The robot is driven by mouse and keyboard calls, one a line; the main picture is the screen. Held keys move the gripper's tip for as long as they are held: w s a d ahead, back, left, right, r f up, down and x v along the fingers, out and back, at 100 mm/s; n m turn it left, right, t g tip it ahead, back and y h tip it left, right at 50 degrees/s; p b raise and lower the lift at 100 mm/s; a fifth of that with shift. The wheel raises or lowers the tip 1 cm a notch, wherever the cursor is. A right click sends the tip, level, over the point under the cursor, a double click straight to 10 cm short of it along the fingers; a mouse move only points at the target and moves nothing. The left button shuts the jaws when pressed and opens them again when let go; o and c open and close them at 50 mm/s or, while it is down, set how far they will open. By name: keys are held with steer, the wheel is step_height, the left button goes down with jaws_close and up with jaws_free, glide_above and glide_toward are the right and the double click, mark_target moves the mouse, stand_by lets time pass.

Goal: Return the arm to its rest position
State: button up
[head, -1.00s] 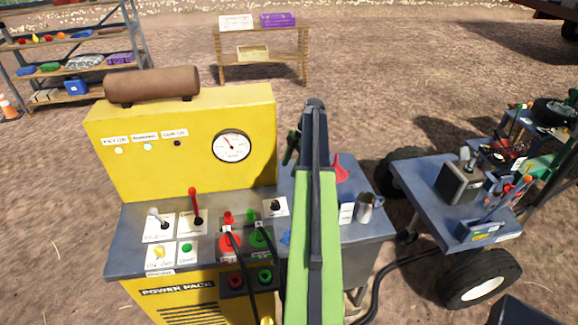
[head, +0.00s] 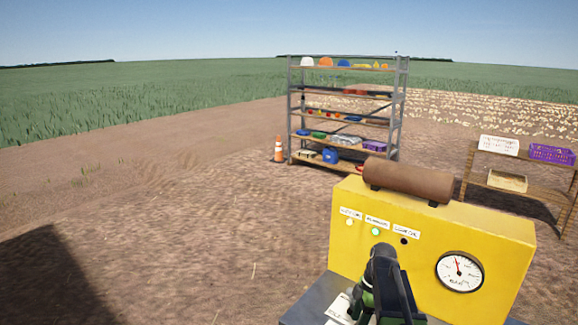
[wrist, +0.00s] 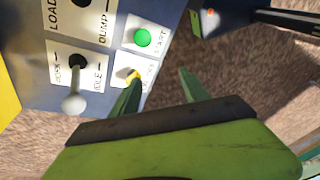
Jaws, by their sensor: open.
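My gripper (wrist: 160,76) is open and empty in the wrist view, its two green fingers apart. Its left finger overlaps the panel edge near a yellow switch (wrist: 133,75); its right finger stands over bare ground. I cannot tell whether the left finger touches the panel. In the head view my arm, dark and green, rises in front of the yellow power pack (head: 430,228) at the lower right, and the fingers cannot be made out there.
The wrist view shows a green start button (wrist: 142,37) and a white-knobbed lever (wrist: 74,103) on the panel. Behind the power pack stand a metal shelf (head: 290,110) and a wooden rack (head: 468,172). An orange cone (head: 279,150) stands beside the shelf. Open ground lies left.

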steer(key=s+a+m+h, duration=0.1)
steer(key=s+a+m, duration=0.2)
steer(key=m, duration=0.5)
steer(key=s+a+f+m+t+h, duration=0.1)
steer(key=s+a+m, duration=0.3)
steer(key=m, duration=0.4)
steer(key=shift+s+a+f+m+h, duration=0.2)
steer(key=shift+s+f+m+h, duration=0.15)
steer(key=shift+s, duration=0.25)
